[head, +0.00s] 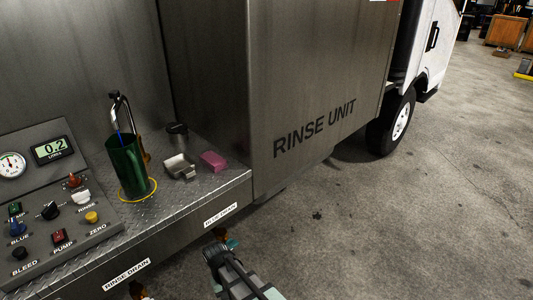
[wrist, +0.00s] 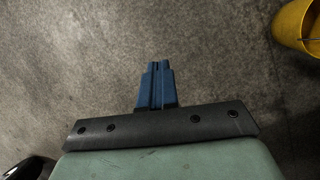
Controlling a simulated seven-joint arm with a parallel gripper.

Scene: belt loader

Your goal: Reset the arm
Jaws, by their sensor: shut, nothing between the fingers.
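My gripper (wrist: 158,66) shows in the wrist view as two blue fingers pressed together, with nothing between them. It points out over bare grey concrete floor. In the head view, part of my arm (head: 238,277) shows at the bottom centre, in front of and below the edge of the metal deck. I cannot make out the fingers in the head view.
A green jug (head: 126,167) stands in a yellow ring on the deck, by a tap. A control panel (head: 55,200) is left. A yellow bucket (wrist: 296,25) stands on the floor.

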